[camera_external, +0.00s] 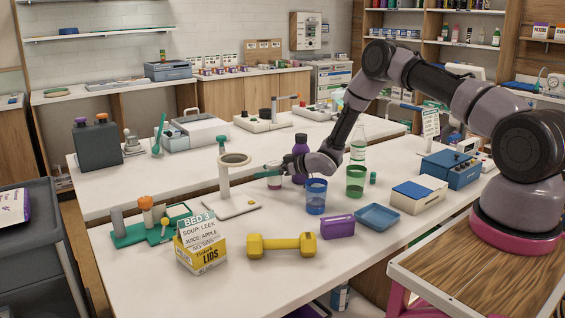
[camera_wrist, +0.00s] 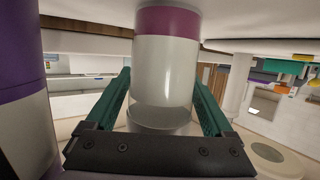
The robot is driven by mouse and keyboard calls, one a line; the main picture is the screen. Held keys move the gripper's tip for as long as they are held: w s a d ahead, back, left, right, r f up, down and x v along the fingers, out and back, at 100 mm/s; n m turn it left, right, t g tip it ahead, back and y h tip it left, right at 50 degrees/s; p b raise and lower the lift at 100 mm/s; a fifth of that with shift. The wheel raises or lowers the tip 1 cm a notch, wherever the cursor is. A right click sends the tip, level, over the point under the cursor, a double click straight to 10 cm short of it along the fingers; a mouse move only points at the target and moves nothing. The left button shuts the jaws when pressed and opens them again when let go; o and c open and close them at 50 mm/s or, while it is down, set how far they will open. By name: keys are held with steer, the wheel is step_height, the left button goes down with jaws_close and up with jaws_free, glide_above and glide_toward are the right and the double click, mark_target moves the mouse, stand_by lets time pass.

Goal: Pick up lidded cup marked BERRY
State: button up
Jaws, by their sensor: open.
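A pale cup with a maroon band (camera_wrist: 165,70) stands between the two teal fingers of my gripper (camera_wrist: 161,82) in the wrist view, which looks upside down. No BERRY marking can be read on it. In the external view the cup (camera_external: 274,181) is small, partly hidden by my gripper (camera_external: 270,171), and stands on the white table. My gripper is open and reaches level from the right, a finger on each side of the cup. I cannot tell whether either finger touches it.
A purple bottle (camera_external: 300,163) stands close by my wrist. A blue cup (camera_external: 316,197) and a green cup (camera_external: 355,181) stand to the right. A ring stand (camera_external: 224,185) is to the left. A yellow dumbbell (camera_external: 281,245) and purple box (camera_external: 338,226) lie in front.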

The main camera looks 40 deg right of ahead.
steer(key=shift+c, duration=0.4)
steer(key=shift+r, duration=0.1)
steer(key=c, duration=1.3)
